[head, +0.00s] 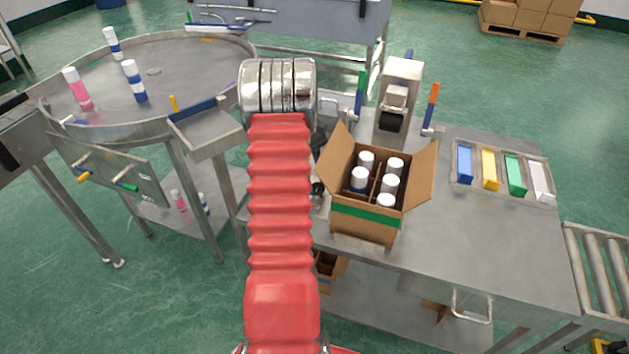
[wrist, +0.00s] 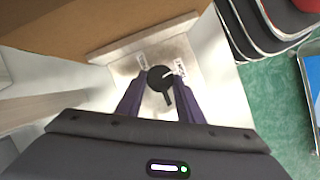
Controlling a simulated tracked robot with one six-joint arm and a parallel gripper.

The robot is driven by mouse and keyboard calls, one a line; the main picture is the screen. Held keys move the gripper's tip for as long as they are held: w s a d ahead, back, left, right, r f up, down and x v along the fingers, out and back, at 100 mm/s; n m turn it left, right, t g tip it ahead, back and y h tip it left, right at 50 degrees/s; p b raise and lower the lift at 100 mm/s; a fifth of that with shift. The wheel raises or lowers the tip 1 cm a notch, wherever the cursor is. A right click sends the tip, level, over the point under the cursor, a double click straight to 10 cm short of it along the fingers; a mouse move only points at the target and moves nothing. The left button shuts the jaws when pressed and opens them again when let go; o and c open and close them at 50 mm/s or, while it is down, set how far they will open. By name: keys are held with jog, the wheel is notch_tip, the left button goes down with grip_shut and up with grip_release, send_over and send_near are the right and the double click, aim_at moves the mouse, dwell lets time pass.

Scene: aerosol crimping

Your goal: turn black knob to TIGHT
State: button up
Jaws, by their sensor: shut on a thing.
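The black knob (wrist: 157,76) shows in the wrist view on a pale plate. It is round with a dark bar reaching toward my gripper. A white mark on it points up and right, toward the right-hand of two small white labels (wrist: 180,68). The other label (wrist: 141,63) is at the knob's upper left. Their lettering is too small to read surely. My gripper (wrist: 158,92) has one dark finger on each side of the knob and is shut on it. In the head view my red arm hides the gripper.
An open cardboard box (head: 366,219) with several white-capped cans stands on the steel bench (head: 480,240), close to my arm. A crimping head (head: 398,95) stands behind it. Coloured blocks lie in a tray (head: 503,177) at right. A round table (head: 190,65) with cans is at left.

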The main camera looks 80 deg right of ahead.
jog(key=shift+m, duration=0.8)
jog(key=shift+t, duration=0.3)
jog(key=o, duration=1.1)
jog(key=shift+c, duration=0.2)
jog(key=v, duration=1.3)
jog(key=shift+d+r, duration=0.3)
jog(key=shift+d, duration=0.05)
jog(key=shift+w, duration=0.1)
